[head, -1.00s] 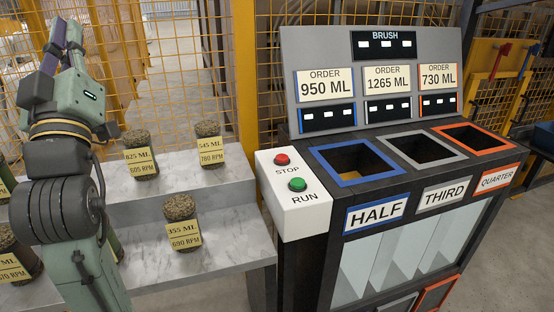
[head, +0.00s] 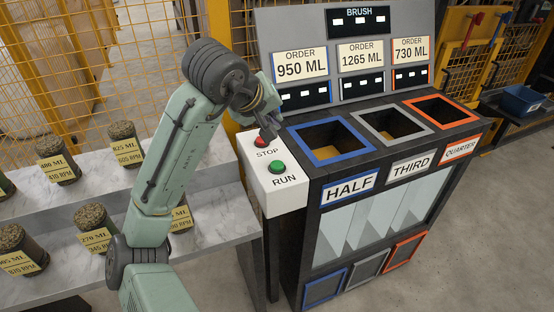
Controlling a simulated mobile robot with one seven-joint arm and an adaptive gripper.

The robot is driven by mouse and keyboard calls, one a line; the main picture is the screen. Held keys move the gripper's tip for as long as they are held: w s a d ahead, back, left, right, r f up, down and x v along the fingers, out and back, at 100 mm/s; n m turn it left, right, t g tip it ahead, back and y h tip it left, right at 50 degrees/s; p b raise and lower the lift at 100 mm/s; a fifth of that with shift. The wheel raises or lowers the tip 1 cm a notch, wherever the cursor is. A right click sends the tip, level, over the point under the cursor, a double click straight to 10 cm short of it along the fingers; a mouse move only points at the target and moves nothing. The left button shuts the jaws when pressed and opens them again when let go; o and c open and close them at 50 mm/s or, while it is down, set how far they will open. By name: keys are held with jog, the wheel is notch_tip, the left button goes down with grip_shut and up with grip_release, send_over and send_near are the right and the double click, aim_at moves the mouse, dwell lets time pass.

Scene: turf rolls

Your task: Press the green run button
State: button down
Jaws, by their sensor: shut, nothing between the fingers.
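The green run button (head: 277,167) is on the top face of the white control box (head: 273,190), above the word RUN. The red stop button (head: 261,142) sits behind it on the same box. My gripper (head: 268,133) is shut and empty, pointing down over the stop button end of the box. It partly covers the red button; I cannot tell whether it touches it. The green button is uncovered, nearer the front than my fingertips.
The sorting machine has blue (head: 322,185), grey and orange framed openings, marked HALF, THIRD and QUARTER, right of the box. Its order panel (head: 300,66) rises behind. A marble shelf (head: 212,212) with several labelled turf rolls (head: 57,160) stands at left.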

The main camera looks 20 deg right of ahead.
jog(key=shift+f, duration=0.1)
jog(key=b, duration=0.7)
send_over(274, 163)
notch_tip(274, 163, down, 7)
jog(key=shift+a+r, duration=0.1)
jog(key=shift+f+b, duration=0.3)
jog(key=shift+f, duration=0.55)
jog(key=shift+f, duration=0.15)
jog(key=shift+f, duration=0.3)
jog(key=shift+f+b, duration=0.3)
jog(key=shift+f, duration=0.15)
dwell(1.0)
jog(key=shift+r, duration=0.15)
jog(key=shift+r+p, duration=0.75)
jog(key=shift+p, duration=0.2)
